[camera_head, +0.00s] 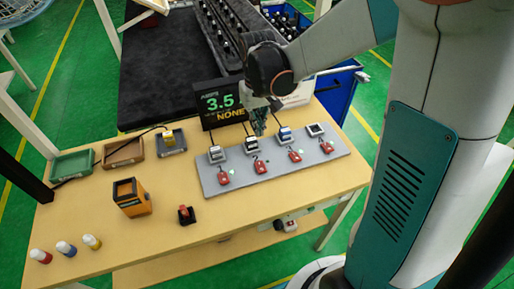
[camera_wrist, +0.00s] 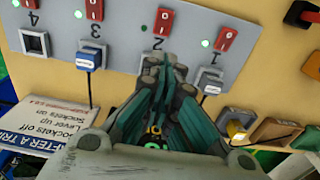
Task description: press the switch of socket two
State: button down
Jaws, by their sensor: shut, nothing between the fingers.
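A grey socket panel (camera_head: 240,185) lies on the table with a row of red switches. The switch of socket two (camera_head: 260,166) is second from the left in the head view; in the wrist view it shows (camera_wrist: 163,20) just beyond my fingertips. My gripper (camera_head: 258,130) is shut and empty, pointing down near the plug of socket two (camera_head: 251,145), apart from the switch as far as I can see.
Plugs sit in sockets one (camera_head: 216,154) and three (camera_head: 285,133); socket four (camera_head: 316,129) is empty. A display (camera_head: 218,103) reading 3.5 and NONE stands behind. An orange device (camera_head: 132,197), a red lever (camera_head: 186,214) and small trays (camera_head: 122,152) are left.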

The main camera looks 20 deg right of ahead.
jog(key=b, duration=0.4)
send_near(261, 167)
jog(key=w+f, duration=0.1)
jog(key=f, duration=0.1)
jog(key=w+f, duration=0.1)
jog(key=f, duration=0.1)
jog(key=w+f, duration=0.1)
jog(key=f, duration=0.2)
jog(key=shift+w, duration=0.15)
jog(key=shift+r, duration=0.1)
jog(key=shift+w+f+b, duration=0.1)
jog(key=shift+f+b, duration=0.3)
jog(key=shift+f, duration=0.05)
jog(key=shift+r, duration=0.25)
jog(key=shift+r+p, duration=0.55)
jog(key=shift+r, duration=0.1)
